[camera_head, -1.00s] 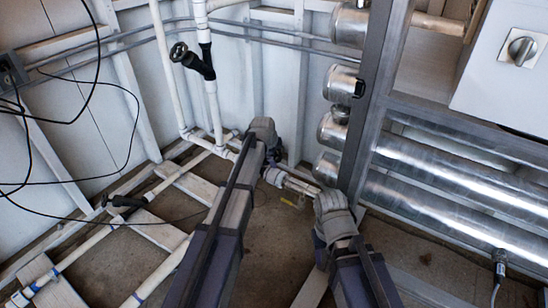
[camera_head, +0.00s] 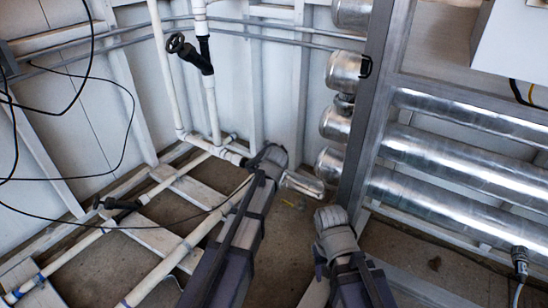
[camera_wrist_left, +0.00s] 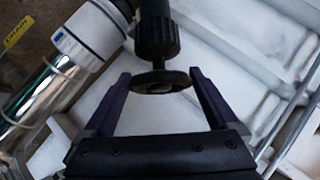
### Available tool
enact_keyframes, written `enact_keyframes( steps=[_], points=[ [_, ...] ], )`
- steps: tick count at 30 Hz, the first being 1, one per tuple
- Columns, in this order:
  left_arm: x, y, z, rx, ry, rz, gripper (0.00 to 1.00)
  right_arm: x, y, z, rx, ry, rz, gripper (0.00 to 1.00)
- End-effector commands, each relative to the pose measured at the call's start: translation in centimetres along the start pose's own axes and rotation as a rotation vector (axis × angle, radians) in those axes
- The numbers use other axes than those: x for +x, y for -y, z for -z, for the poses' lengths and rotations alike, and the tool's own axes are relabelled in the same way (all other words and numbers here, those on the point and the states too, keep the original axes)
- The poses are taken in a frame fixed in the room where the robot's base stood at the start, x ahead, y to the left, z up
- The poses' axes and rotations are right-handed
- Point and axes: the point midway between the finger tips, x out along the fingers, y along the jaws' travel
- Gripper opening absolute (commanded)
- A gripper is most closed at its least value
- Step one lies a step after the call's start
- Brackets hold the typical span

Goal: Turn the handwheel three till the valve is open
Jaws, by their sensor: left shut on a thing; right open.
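In the left wrist view a round black handwheel (camera_wrist_left: 162,78) on a black ribbed valve neck sits between the two dark fingers of my left gripper (camera_wrist_left: 159,74). The fingers are shut on its rim from both sides. No number shows on it. In the head view the left gripper's fingers and this wheel are hidden behind my left wrist. My right gripper (camera_head: 332,217) is low in the middle of the head view, apart from the pipes; its fingers are hard to make out. Another black handwheel (camera_head: 176,42) stands on a white pipe at the upper left.
A black valve (camera_head: 118,203) lies on the lower left pipes. A chrome pipe (camera_head: 300,184) runs close to my left wrist. A grey metal post (camera_head: 374,110) and large silver pipes (camera_head: 450,160) stand to the right. Black cables (camera_head: 90,60) hang at the left.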

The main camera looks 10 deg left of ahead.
Motion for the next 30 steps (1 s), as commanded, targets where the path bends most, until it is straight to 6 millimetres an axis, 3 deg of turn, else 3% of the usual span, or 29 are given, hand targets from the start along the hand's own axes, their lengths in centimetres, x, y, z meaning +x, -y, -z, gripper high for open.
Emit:
enact_keyframes(
  steps=[23, 24, 30],
  points=[
    [-0.07, -0.1, -0.12, -0.066, 0.004, 0.057, 0.38, 0.92, 0.09, 0.04, 0.0, 0.0, 0.0, 0.5],
    [-0.07, -0.1, -0.11, -0.066, 0.004, 0.057, 0.98, 0.92, 0.09, 0.04, 0.0, 0.0, 0.0, 0.5],
    [-0.04, -0.06, -0.07, -0.064, 0.003, 0.058, 1.0, 0.92, 0.09, 0.04, 0.0, 0.0, 0.0, 0.5]
  ],
)
